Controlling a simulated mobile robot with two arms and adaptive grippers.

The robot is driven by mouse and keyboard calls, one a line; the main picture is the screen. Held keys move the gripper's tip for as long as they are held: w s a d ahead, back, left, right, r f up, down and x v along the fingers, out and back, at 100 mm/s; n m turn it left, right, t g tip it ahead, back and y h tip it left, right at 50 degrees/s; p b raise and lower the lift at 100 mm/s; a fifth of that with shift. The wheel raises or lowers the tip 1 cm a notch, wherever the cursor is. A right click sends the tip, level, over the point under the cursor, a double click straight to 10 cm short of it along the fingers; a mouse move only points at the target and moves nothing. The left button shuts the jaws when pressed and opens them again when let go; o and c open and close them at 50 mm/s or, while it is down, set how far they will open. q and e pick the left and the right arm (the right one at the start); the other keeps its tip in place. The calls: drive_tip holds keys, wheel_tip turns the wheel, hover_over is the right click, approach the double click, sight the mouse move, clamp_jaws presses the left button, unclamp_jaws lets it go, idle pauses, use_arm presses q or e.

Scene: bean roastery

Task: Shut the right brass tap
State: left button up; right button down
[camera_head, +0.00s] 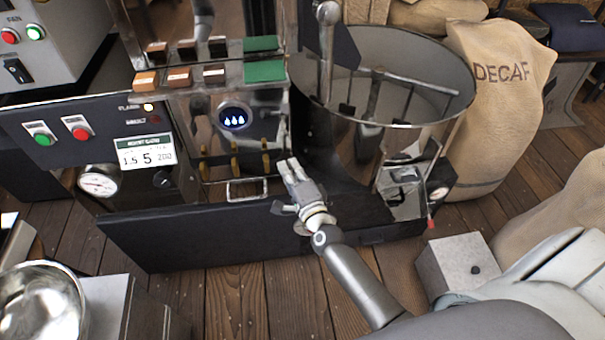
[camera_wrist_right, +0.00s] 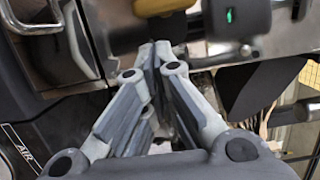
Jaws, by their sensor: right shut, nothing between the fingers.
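Several small brass taps sit in a row under the round blue-lit display on the roaster's front. The right brass tap (camera_head: 265,161) is the one closest to my right gripper (camera_head: 288,165), and its handle looks roughly upright in the head view. My right gripper is shut and empty, its fingertips just to the right of that tap. In the right wrist view, the shut fingertips (camera_wrist_right: 155,50) are below a yellow brass piece (camera_wrist_right: 163,6) at the top edge. Whether they touch it is unclear. My left gripper is not in view.
A metal bar handle (camera_head: 247,190) sits below the taps. The round cooling drum (camera_head: 455,105) stands to the right, with a DECAF sack (camera_head: 495,100) beside it. A metal bowl (camera_head: 42,305) is at lower left. Wooden floor is open in front.

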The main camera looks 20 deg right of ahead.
drive_tip(key=shift+w+a, duration=0.2)
drive_tip(key=shift+a, duration=0.55)
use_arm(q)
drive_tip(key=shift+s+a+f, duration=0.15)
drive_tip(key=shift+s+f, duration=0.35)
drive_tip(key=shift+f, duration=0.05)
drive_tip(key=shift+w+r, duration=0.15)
use_arm(e)
drive_tip(key=shift+f+b, duration=0.1)
drive_tip(key=shift+b, duration=0.2)
drive_tip(key=shift+a+f+m+b, duration=0.1)
drive_tip(key=shift+f+m+b, duration=0.05)
drive_tip(key=shift+m+b, duration=0.45)
drive_tip(key=shift+f+m+b, duration=0.1)
drive_tip(key=shift+m+b, duration=0.3)
drive_tip(key=shift+b, duration=0.15)
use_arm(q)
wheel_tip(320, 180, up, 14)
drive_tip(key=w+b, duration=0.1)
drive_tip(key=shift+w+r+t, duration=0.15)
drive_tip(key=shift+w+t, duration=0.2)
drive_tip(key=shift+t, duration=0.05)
use_arm(e)
drive_tip(key=shift+a+f+m+t, duration=0.1)
drive_tip(key=shift+a+m+t, duration=0.05)
drive_tip(key=shift+m+t, duration=0.3)
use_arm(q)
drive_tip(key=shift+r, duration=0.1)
